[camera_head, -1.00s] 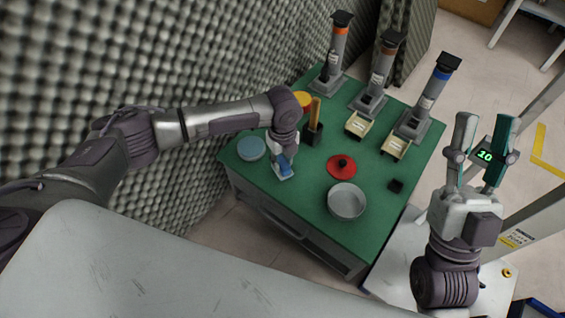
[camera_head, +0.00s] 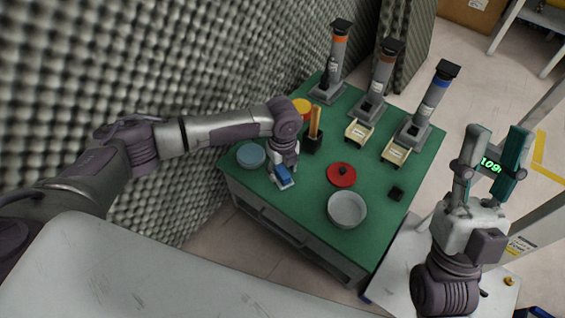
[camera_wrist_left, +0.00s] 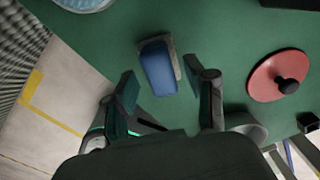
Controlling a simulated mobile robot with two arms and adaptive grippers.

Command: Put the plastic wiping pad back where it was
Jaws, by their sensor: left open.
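The blue wiping pad (camera_head: 283,177) with a pale base lies on the green table top near its front left edge. It also shows in the left wrist view (camera_wrist_left: 158,70), just beyond my left gripper's fingertips. My left gripper (camera_head: 286,164) is above and slightly behind the pad, pointing down. In the left wrist view its fingers (camera_wrist_left: 168,85) are spread wide, with nothing between them but the table and the pad ahead. My right gripper (camera_head: 500,150) is raised at the right, fingers apart. A green lit display shows between them; I cannot tell what it belongs to.
A blue round dish (camera_head: 251,155) is left of the pad. A red lid (camera_head: 341,174) and a grey bowl (camera_head: 347,209) are to its right. A black holder (camera_head: 312,143) stands behind. Several dispensers (camera_head: 424,110) line the back. A foam wall (camera_head: 200,60) rises at the left.

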